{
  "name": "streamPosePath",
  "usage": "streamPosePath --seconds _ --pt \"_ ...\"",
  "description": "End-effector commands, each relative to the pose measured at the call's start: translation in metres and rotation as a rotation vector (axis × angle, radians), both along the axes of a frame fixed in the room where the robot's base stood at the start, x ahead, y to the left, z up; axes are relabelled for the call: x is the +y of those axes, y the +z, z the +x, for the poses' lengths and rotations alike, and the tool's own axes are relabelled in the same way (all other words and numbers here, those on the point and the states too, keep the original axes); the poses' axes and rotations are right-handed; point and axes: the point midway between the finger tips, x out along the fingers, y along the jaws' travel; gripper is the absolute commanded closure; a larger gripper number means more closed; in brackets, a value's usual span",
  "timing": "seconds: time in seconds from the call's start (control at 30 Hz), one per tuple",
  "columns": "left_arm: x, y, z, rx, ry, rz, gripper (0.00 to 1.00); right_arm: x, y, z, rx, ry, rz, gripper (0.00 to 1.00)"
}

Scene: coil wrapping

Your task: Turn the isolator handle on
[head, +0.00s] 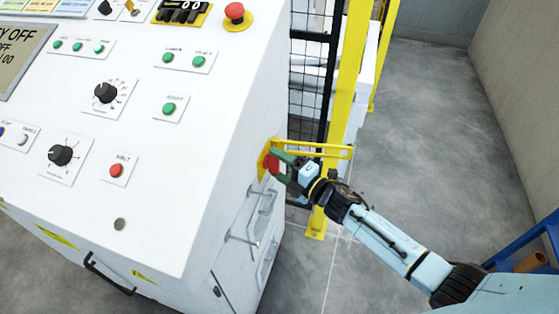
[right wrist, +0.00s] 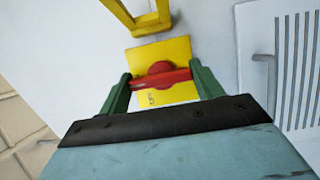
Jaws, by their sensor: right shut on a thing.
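The isolator handle (head: 271,163) is red and sits on a yellow plate (head: 262,166) on the right side face of the white control cabinet. In the right wrist view the red handle (right wrist: 162,77) lies roughly crosswise on its yellow plate (right wrist: 160,52). My right gripper (head: 277,165) is at the handle, its green fingers on either side of it. In the right wrist view my right gripper (right wrist: 162,82) is shut on the handle, with a finger at each end of the red bar. My left gripper is not in view.
A yellow guard bracket (head: 310,148) sticks out just above the handle. A yellow fence post (head: 345,100) and black mesh stand behind my right arm. Metal handles (head: 262,215) are on the cabinet side below. Open grey floor (head: 430,120) lies to the right.

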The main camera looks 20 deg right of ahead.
Motion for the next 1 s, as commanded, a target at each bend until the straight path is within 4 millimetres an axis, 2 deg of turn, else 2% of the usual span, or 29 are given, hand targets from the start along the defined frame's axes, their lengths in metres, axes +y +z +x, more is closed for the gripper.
streamPosePath --seconds 0.47,0.5,0.53,0.83,1.0 --pt "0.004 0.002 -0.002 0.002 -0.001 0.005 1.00 0.000 -0.001 0.000 0.013 -0.001 0.007 0.57" --pt "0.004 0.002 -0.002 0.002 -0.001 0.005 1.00 0.000 -0.001 0.000 0.013 -0.001 0.007 0.29" --pt "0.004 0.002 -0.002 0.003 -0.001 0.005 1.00 0.000 -0.001 0.000 0.012 -0.001 0.008 0.25" --pt "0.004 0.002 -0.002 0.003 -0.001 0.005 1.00 -0.001 -0.001 -0.001 0.010 0.000 0.006 0.25" --pt "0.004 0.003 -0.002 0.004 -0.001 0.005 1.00 -0.010 -0.001 -0.016 0.013 0.000 0.006 0.25"
